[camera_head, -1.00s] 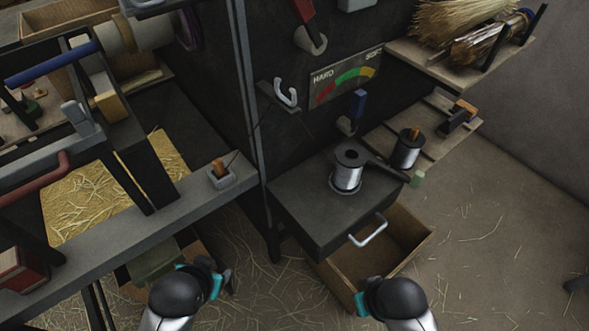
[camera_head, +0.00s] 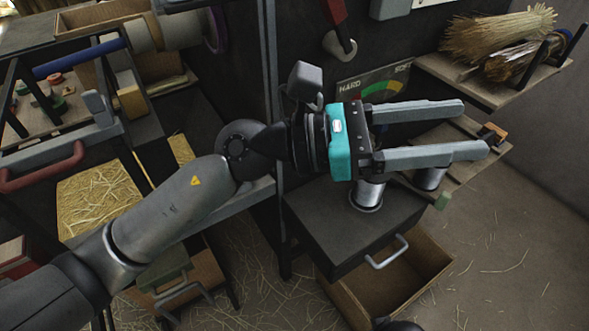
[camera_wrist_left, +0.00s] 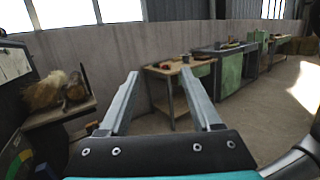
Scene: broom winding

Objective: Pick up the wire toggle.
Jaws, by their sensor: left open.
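My left gripper (camera_head: 475,128) is open and empty, its two grey fingers pointing right in the head view. It is above the dark cabinet with the wire spool (camera_head: 367,196), in front of the dark upright panel. In the left wrist view, the open fingers (camera_wrist_left: 160,74) have nothing between them. I cannot make out the wire toggle now. A small orange-brown peg in a grey holder, with a thin wire, showed at the bench rail's end earlier; my left arm covers that spot now. My right gripper is not in view; only a dark part of that arm shows at the bottom edge.
The cabinet (camera_head: 322,234) has a pale handle (camera_head: 387,252) and an open wooden box (camera_head: 437,258) below. A second spool (camera_head: 429,179) stands on a slatted shelf. Broom straw bundles (camera_head: 497,37) lie on the upper right shelf. The floor at the right is mostly clear.

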